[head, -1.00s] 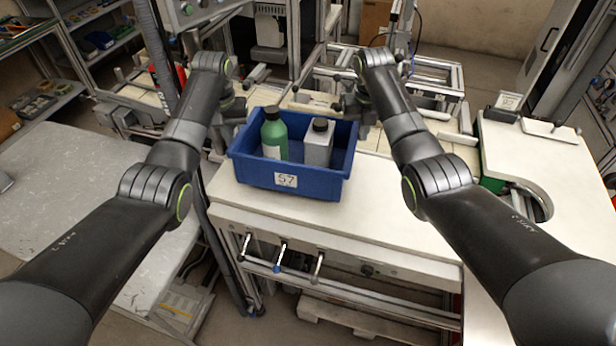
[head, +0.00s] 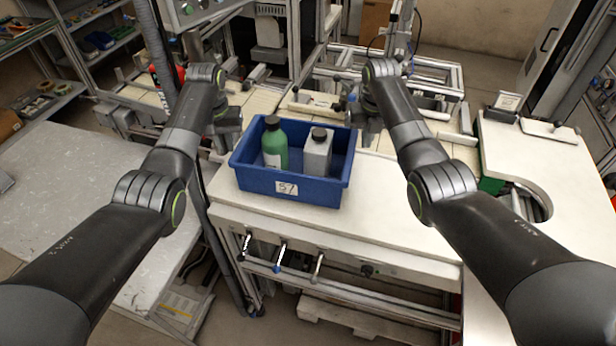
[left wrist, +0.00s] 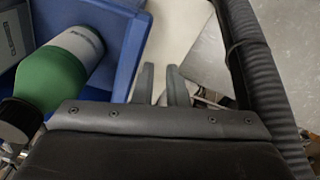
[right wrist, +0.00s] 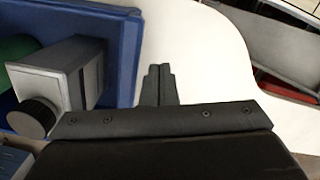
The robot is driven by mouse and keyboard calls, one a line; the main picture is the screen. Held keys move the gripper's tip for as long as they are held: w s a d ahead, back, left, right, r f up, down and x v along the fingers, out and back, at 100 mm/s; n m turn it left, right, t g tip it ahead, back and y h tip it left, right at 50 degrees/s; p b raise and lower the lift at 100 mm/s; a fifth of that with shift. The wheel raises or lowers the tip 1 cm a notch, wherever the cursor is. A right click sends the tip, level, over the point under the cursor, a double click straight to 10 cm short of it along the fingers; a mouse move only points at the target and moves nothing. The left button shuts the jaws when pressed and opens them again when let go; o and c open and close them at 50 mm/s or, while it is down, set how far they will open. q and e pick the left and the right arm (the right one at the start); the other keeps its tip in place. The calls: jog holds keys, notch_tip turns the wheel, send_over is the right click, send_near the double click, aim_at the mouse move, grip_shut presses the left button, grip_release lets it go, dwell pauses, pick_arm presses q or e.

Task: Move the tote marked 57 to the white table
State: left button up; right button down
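The blue tote (head: 322,190) marked 57 stands on the white-topped table (head: 390,215) in the head view, near its back left. A green bottle (head: 274,145) and a grey-white container (head: 317,152) with a black cap stand upright inside it. My left gripper (head: 224,142) is beside the tote's left side. In the left wrist view its fingers (left wrist: 162,85) are a little apart, with nothing between them, and the tote wall (left wrist: 128,60) is beside them. My right gripper (head: 368,132) is beside the tote's right side. In the right wrist view its fingers (right wrist: 159,85) are together and empty, apart from the tote wall (right wrist: 126,60).
A grey table (head: 80,200) stands at the left. A white top (head: 510,150) with a rounded cutout is at the right. Metal frames and equipment (head: 430,75) are behind the tote. The table top in front and right of the tote is clear.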

pick_arm(q)
jog(key=shift+o, duration=0.7)
jog(key=shift+s+a, duration=0.15)
jog(key=shift+a, duration=0.25)
pick_arm(e)
jog(key=shift+s+d, duration=0.15)
jog(key=shift+d, duration=0.25)
pick_arm(q)
jog(key=shift+f, duration=0.15)
pick_arm(e)
jog(key=c, duration=1.7)
grip_release()
jog(key=shift+f, duration=0.1)
jog(key=shift+c, duration=0.2)
pick_arm(q)
notch_tip(320, 180, up, 12)
jog(key=shift+s, duration=0.4)
pick_arm(e)
notch_tip(320, 180, up, 12)
jog(key=shift+s, duration=0.35)
